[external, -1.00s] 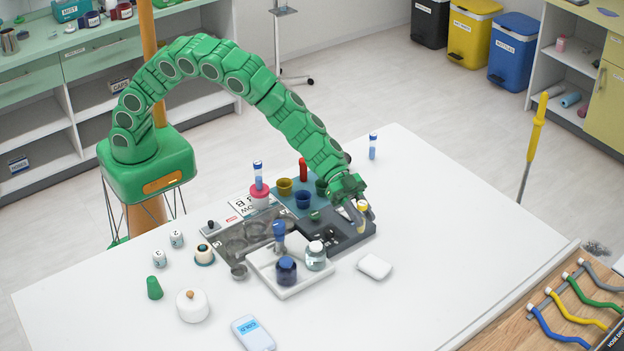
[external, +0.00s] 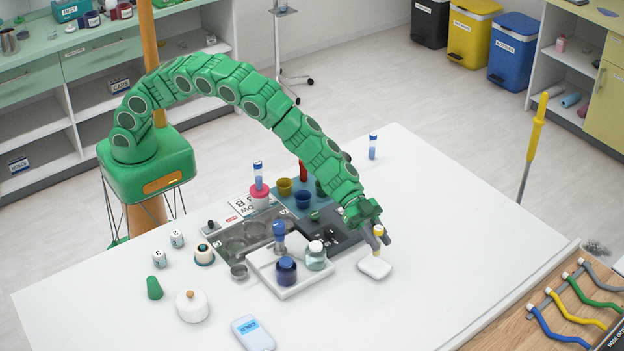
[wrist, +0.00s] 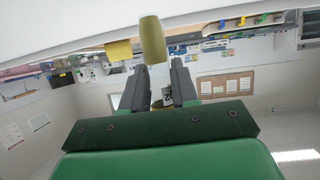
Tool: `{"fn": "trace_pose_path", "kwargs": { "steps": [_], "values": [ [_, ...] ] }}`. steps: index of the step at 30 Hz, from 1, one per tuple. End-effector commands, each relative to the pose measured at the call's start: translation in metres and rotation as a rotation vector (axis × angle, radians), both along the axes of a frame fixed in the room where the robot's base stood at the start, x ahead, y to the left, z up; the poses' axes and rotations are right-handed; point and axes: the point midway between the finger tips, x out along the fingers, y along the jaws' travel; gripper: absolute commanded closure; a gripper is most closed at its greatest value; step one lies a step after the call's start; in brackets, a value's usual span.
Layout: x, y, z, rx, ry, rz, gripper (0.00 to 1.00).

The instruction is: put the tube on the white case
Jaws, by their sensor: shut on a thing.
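My gripper (external: 377,238) is shut on a small tube with a yellow cap (external: 379,231). It holds the tube nearly upright above the white case (external: 374,268), a small rounded white block lying flat on the table. The tube's lower end is at the case's back edge in the picture; I cannot tell whether they touch. In the wrist view, my gripper (wrist: 157,88) has its two dark fingers at the tube's sides, and the yellowish tube (wrist: 153,40) sticks out beyond them. The case cannot be clearly made out there.
Left of the case stand a white tray (external: 291,291) with bottles and a dark grey organiser (external: 343,238). A blue-capped tube (external: 373,148) stands at the back. A pale blue device (external: 254,333) lies in front. The table right of the case is clear.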

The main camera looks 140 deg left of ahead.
Motion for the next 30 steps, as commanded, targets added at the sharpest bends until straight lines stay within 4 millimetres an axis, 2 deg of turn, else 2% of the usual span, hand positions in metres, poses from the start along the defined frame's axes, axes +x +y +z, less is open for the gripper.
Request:
{"fn": "trace_pose_path", "kwargs": {
  "steps": [6,19,20,24,30],
  "values": [
    [0.0,0.0,-0.027,0.0,0.0,0.0,1.0],
    [0.0,-0.001,-0.033,0.001,0.0,-0.001,1.0],
    [0.0,0.0,-0.033,0.001,0.0,0.0,0.68],
    [0.0,0.0,-0.033,0.001,0.0,0.0,0.47],
    [0.0,0.0,-0.033,0.001,0.0,0.0,0.46]
  ]
}}
